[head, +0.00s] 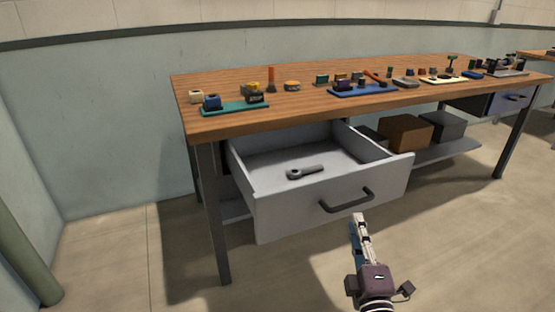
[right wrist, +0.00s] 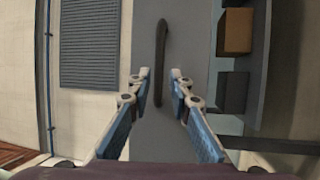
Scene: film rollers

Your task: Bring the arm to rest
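My right gripper (head: 358,228) is in front of the open grey drawer (head: 280,215), just below its dark handle (head: 347,201). In the right wrist view the fingers of my right gripper (right wrist: 160,85) stand apart, with the handle (right wrist: 161,60) lying between and beyond the fingertips. The gripper does not appear closed on the handle. A dark wrench-like tool (head: 305,172) lies inside the drawer. My left gripper is in neither view.
A wooden workbench (head: 240,118) carries mats and several small parts. Below it a shelf (head: 445,152) holds a brown box (head: 405,132) and dark boxes. The floor in front is clear. A green pillar (head: 22,250) stands at the left.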

